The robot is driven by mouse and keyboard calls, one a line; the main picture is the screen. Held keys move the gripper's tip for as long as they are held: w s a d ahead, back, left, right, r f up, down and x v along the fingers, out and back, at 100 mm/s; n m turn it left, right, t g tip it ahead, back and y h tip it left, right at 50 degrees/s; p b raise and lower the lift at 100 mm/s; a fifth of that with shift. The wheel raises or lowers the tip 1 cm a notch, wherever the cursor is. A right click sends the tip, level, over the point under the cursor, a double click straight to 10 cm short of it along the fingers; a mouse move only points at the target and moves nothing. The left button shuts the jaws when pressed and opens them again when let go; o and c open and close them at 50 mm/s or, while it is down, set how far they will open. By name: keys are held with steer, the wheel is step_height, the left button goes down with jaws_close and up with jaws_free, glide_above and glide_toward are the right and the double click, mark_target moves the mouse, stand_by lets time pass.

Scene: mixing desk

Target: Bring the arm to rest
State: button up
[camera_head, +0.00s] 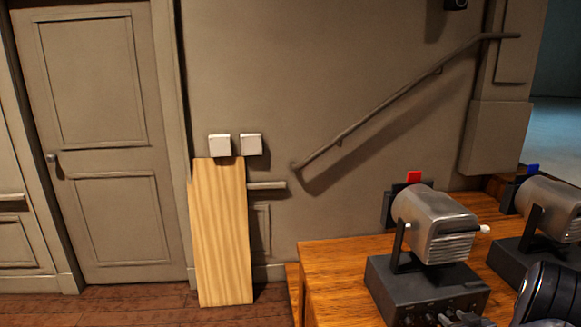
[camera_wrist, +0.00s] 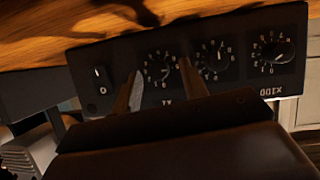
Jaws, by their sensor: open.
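In the wrist view, my gripper (camera_wrist: 160,72) has its two fingers apart, with nothing seen between them. Behind the fingertips is a black control panel (camera_wrist: 108,62) with several round dials and a small switch at its left. I cannot tell whether the fingertips touch the panel. The fingers hide parts of the dials.
In the head view, a wooden desk (camera_head: 330,262) at the lower right bears a metal device on a black base (camera_head: 395,285) and a second similar device (camera_head: 555,205). A pale board (camera_head: 220,235) leans on the wall. Floor shows at the lower left.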

steer(key=shift+a+f+n+h+b, duration=0.15)
steer(key=shift+n+h+b, duration=0.25)
steer(key=shift+b, duration=1.05)
steer(key=shift+f+n+h+b, duration=0.2)
steer(key=shift+n+b, duration=0.3)
steer(key=shift+b, duration=0.95)
steer(key=shift+s+r, duration=0.1)
steer(key=shift+r, duration=0.1)
steer(key=shift+v, duration=2.05)
